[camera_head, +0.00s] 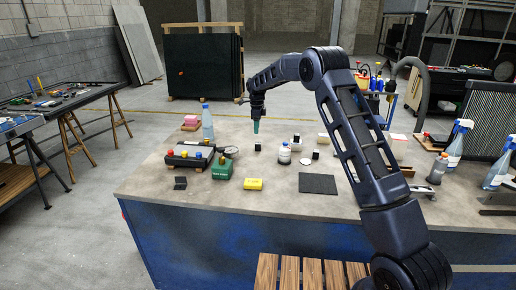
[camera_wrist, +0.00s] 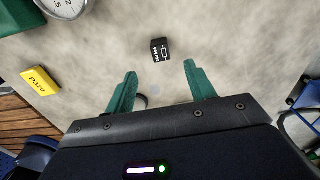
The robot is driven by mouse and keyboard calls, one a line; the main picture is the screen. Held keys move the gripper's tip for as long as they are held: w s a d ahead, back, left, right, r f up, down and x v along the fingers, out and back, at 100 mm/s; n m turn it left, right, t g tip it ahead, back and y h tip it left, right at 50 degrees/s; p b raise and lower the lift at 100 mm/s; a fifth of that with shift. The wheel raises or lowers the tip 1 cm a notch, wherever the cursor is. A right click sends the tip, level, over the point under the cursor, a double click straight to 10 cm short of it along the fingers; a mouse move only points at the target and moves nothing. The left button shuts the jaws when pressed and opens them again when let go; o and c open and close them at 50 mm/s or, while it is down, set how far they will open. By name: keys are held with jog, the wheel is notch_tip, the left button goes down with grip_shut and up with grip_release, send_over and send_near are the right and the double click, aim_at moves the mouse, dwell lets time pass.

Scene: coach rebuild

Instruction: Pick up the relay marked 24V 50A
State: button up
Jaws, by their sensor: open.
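A small black relay (camera_wrist: 160,49) with white print and a diagram on its top lies on the bench just ahead of my fingertips in the wrist view. Its print is too small to read surely. In the head view a black cube (camera_head: 258,147) sits just below my gripper (camera_head: 256,127), apart from it. My gripper's green fingers (camera_wrist: 160,70) are spread and empty. Other small black cubes stand on the bench in the head view, one to the right (camera_head: 315,154) and one farther back (camera_head: 297,138); their markings cannot be read.
A yellow P320 block (camera_head: 253,184), a green box (camera_head: 223,168) and a round gauge (camera_head: 229,151) lie to the left. A dark mat (camera_head: 318,184) lies in front. A tall bottle (camera_head: 207,122) stands back left.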

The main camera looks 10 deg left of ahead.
aim_at(258, 143)
jog(key=f, duration=1)
jog(key=shift+d+f, duration=0.15)
jog(key=shift+d, duration=0.2)
jog(key=c, duration=1.1)
